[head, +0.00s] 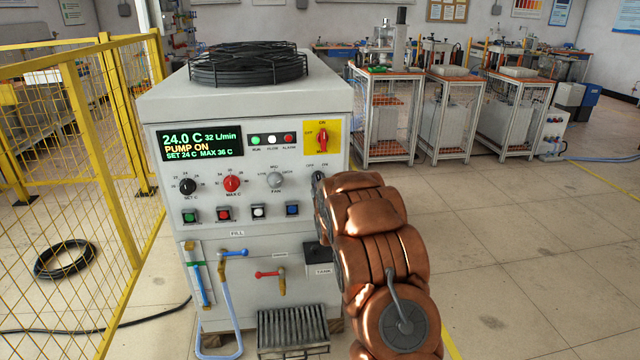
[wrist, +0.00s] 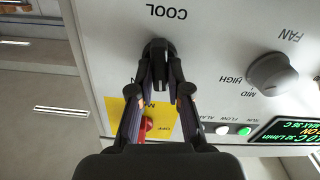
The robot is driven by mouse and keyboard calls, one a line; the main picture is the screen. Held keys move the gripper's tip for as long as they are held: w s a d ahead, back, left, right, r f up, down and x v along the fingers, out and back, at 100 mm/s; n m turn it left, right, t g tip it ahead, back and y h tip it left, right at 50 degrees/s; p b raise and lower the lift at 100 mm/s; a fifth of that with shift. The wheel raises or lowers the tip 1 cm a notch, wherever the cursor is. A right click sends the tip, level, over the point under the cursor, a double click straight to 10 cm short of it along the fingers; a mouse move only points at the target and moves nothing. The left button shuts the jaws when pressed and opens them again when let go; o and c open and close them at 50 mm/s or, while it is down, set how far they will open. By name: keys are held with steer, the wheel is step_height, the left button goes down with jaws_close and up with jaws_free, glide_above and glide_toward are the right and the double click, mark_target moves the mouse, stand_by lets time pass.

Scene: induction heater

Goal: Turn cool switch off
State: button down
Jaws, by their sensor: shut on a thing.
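The cool switch (wrist: 158,48) is a black rotary knob on the white panel. In the wrist view it sits beside the upside-down label COOL. My gripper (wrist: 159,74) reaches it with one finger on each side, shut on the knob's handle. The fingers and the camera angle hide which mark the handle points to. In the head view only part of the cool switch (head: 317,178) shows, under small OFF and ON marks. My copper-coloured arm covers its right side and hides the fingertips there.
The chiller cabinet's display (head: 200,143) reads PUMP ON, 24.0 C. A red switch (head: 322,139) on a yellow plate lies just above the cool switch. The grey fan knob (head: 275,180) is to its left. A yellow mesh fence (head: 75,170) stands at left. Floor at right is clear.

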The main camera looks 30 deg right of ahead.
steer(key=shift+f, duration=0.1)
steer(key=c, duration=1.1)
jaws_free()
steer(key=shift+s, duration=0.1)
steer(key=shift+v, duration=5.95)
